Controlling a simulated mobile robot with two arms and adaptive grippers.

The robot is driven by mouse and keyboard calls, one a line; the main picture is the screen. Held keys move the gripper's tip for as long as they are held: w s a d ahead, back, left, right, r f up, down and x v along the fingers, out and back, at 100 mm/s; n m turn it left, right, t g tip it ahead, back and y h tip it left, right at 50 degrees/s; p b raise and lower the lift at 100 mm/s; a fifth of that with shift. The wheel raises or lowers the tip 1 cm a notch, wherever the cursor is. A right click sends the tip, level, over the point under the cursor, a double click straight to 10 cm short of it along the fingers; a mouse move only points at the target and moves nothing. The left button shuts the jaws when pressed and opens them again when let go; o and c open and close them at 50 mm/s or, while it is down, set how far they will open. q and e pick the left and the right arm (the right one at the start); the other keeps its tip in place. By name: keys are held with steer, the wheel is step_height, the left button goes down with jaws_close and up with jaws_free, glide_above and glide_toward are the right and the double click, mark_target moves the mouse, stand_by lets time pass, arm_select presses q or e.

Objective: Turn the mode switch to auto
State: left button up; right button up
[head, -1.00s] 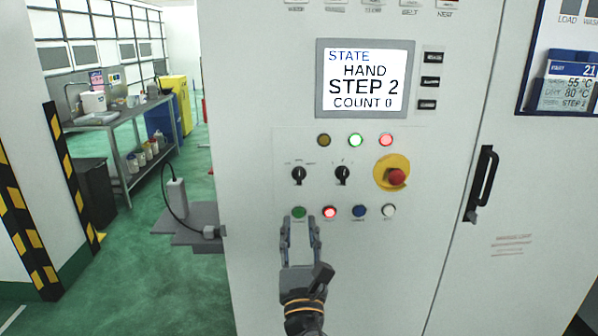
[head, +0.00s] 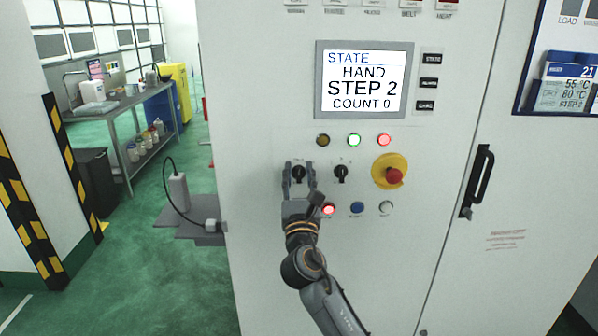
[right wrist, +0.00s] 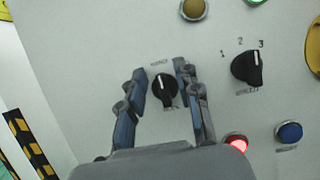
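The mode switch (head: 298,173) appears to be the left of two black rotary knobs on the white cabinet front. In the right wrist view the mode switch (right wrist: 165,89) shows a white mark pointing roughly up; its labels are partly hidden and too small to read. My right gripper (head: 299,166) is open, one finger on each side of the knob. In the right wrist view the right gripper (right wrist: 160,70) has small gaps visible beside the knob. The display (head: 362,80) reads STATE HAND, STEP 2, COUNT 0. My left gripper is out of view.
A second knob (head: 341,173), marked 1, 2, 3, is close on the right. A red emergency stop (head: 393,175) on yellow sits further right. Lamps (head: 354,140) are above; red (head: 328,209), blue (head: 357,209) and white (head: 386,208) buttons are below. A door handle (head: 478,180) sticks out at right.

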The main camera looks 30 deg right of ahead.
steer(key=shift+c, duration=0.4)
jaws_close()
steer(key=shift+f, duration=0.1)
